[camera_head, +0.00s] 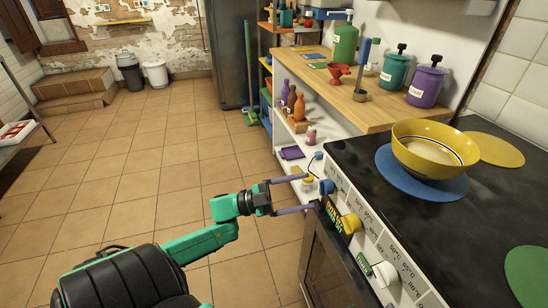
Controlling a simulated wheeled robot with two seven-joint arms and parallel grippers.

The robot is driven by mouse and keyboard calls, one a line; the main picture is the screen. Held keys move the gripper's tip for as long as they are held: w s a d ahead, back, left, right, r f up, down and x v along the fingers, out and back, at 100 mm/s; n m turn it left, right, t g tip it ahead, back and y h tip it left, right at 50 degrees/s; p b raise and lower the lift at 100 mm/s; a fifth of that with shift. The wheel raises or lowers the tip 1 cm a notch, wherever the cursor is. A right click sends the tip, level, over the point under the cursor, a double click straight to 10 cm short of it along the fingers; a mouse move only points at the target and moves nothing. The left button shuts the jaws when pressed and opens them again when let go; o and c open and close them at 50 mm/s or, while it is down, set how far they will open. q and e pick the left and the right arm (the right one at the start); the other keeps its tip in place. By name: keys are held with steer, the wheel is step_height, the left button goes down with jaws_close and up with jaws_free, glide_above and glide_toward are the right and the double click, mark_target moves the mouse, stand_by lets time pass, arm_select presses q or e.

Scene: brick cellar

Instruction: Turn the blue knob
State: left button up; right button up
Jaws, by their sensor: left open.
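The blue knob (326,187) sits on the white front panel of the stove (440,240), at its far end. My left gripper (309,191) reaches in from the left, low in front of the panel. Its two fingers are spread apart, one above and one below the knob's height in the picture, with the tips close to the knob. I cannot tell whether either finger touches it. My right gripper is not in view.
A yellow knob (350,223) and a white knob (385,273) are nearer on the same panel. A yellow bowl (435,149) stands on a blue mat (392,176) on the black stovetop. A wooden shelf (300,66) with bottles is beyond. The tiled floor at left is open.

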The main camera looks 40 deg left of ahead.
arm_select(q)
steer(key=v, duration=1)
